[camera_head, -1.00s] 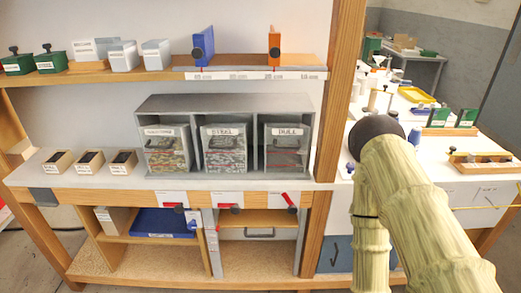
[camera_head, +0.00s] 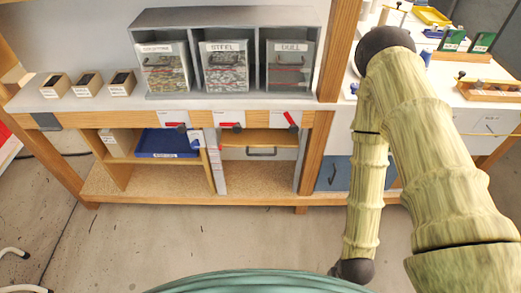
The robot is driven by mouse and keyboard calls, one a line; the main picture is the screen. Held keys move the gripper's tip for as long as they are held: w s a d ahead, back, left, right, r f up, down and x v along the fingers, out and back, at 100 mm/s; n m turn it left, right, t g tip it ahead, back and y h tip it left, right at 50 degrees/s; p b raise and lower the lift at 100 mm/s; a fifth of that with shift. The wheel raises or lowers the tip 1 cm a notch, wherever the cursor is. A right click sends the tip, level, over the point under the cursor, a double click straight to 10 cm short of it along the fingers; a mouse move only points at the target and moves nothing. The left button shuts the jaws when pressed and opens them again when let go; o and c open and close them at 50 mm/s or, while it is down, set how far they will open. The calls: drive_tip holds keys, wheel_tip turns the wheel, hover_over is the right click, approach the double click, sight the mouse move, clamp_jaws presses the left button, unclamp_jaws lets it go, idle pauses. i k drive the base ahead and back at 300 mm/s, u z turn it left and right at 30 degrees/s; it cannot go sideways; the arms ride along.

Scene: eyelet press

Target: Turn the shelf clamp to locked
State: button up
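Three red-handled levers are mounted along the front edge of the workbench shelf, each by a white label too small to read. The left red lever (camera_head: 176,125) and the middle red lever (camera_head: 230,126) lie about level. The right red lever (camera_head: 291,121) is tilted, its upper end to the left. I cannot tell from the labels which one is the shelf clamp. My arm's links stand at the right of the view, well apart from the levers. My gripper is not in view.
A grey cubby unit (camera_head: 225,16) with labelled bins stands on the shelf (camera_head: 70,101). Several small labelled boxes sit left of it. Below are a blue tray (camera_head: 168,143) and a drawer (camera_head: 262,153). A wooden post (camera_head: 336,55) rises right of the levers. The floor in front is clear.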

sight(194, 145)
drive_tip(key=u, duration=0.55)
drive_tip(key=k, duration=1.25)
drive_tip(key=i, duration=0.8)
drive_tip(key=u, duration=0.05)
